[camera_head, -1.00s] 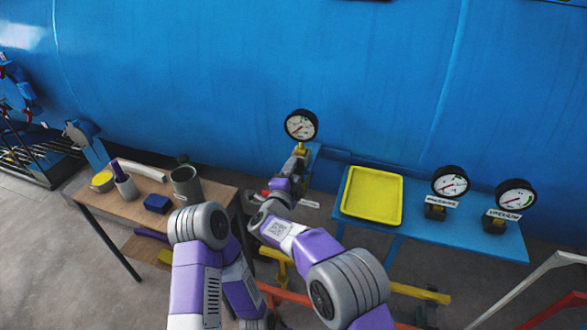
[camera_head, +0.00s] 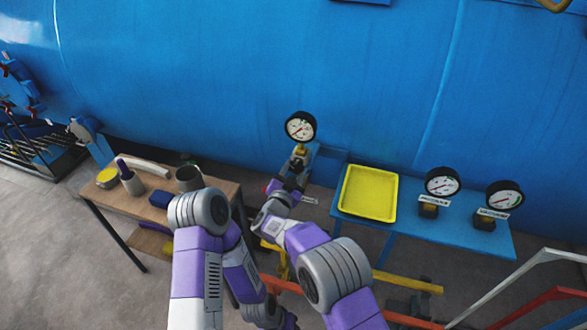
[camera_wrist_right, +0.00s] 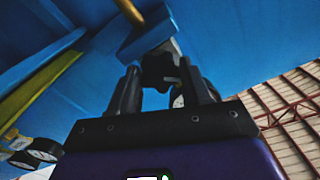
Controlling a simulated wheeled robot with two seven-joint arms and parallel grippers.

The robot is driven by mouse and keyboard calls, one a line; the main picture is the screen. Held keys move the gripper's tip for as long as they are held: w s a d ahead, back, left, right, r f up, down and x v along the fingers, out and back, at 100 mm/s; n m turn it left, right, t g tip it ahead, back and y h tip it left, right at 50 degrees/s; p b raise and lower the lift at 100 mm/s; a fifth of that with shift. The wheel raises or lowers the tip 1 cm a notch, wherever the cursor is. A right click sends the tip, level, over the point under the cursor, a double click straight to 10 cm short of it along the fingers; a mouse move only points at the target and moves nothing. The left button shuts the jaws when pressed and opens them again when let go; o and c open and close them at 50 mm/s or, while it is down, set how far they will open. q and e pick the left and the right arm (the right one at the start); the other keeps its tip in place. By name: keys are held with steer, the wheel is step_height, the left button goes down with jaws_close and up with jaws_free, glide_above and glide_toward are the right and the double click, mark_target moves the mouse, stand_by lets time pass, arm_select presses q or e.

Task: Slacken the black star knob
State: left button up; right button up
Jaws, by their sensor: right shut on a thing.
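The black star knob (camera_wrist_right: 160,68) shows in the right wrist view as a dark lobed shape between my fingers, in front of a blue block. My right gripper (camera_wrist_right: 165,88) is shut on it, one finger on each side. In the head view my right gripper (camera_head: 298,163) is just below the upright pressure gauge (camera_head: 300,127) on its brass fitting, and the knob is hidden there by the gripper and wrist. My left arm hangs at the lower middle of the head view; its fingers are not visible.
A blue shelf (camera_head: 410,228) to the right holds a yellow tray (camera_head: 368,193) and two labelled gauges (camera_head: 442,183). A wooden table (camera_head: 135,206) with cups and a blue block stands left. The large blue vessel (camera_head: 210,70) fills the back. Yellow and orange rails run below.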

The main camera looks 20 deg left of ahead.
steer(key=shift+r+n+p, duration=0.1)
steer(key=shift+n+p, duration=0.25)
steer(key=shift+n, duration=0.55)
steer(key=o, duration=1.1)
steer(key=shift+c, duration=0.2)
steer(key=shift+s, duration=0.1)
